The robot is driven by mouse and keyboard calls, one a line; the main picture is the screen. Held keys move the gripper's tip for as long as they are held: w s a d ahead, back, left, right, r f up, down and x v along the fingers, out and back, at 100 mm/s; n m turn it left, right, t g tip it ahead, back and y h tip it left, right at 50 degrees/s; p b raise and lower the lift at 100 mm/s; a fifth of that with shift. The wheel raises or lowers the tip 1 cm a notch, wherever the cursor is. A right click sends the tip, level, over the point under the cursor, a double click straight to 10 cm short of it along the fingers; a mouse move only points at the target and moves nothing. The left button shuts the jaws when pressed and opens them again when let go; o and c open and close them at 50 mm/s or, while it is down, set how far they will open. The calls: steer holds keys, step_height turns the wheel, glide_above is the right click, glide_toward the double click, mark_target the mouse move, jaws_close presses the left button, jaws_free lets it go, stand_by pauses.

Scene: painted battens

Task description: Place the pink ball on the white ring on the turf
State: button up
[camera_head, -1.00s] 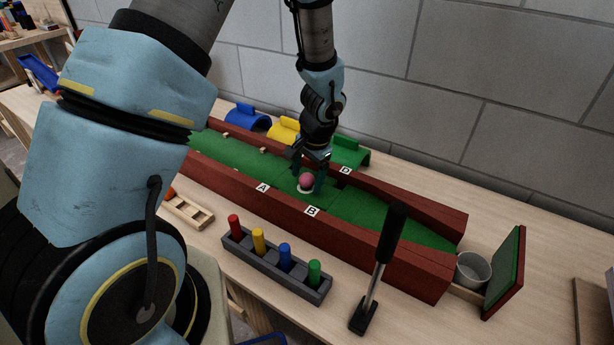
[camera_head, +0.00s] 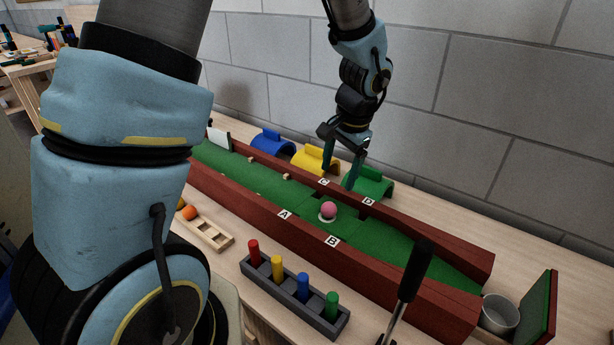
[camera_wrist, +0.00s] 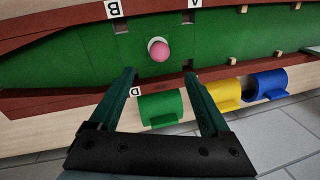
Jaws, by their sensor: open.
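The pink ball (camera_head: 328,209) rests on the white ring (camera_head: 323,219) on the green turf (camera_head: 352,232), between the labels A, B, C and D. In the wrist view the pink ball (camera_wrist: 159,51) covers most of the ring, whose white edge (camera_wrist: 151,42) shows at one side. My gripper (camera_head: 340,180) is open and empty, raised above the far wall of the lane and apart from the ball. Its two spread fingers also show in the wrist view (camera_wrist: 163,85), with the ball beyond them.
Blue (camera_head: 273,143), yellow (camera_head: 313,160) and green (camera_head: 368,183) arches stand behind the lane. A grey rack of coloured pegs (camera_head: 296,298), a wooden tray (camera_head: 208,233) with an orange ball (camera_head: 190,212), and a black-handled putter (camera_head: 414,272) are in front. A cup (camera_head: 499,314) stands at the lane's right end.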

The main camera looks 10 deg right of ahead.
steer(key=a+r+n, duration=0.1)
steer(key=a+n, duration=0.2)
steer(key=a, duration=0.6)
steer(key=s+a+r+n, duration=0.1)
steer(key=a+n, duration=0.3)
steer(key=a, duration=0.5)
steer(key=s+a+r+n+h, duration=0.1)
steer(key=a+n, duration=0.3)
steer(key=a, duration=0.5)
steer(key=shift+a+r, duration=0.25)
steer(key=shift+r, duration=0.6)
steer(key=shift+s, duration=0.1)
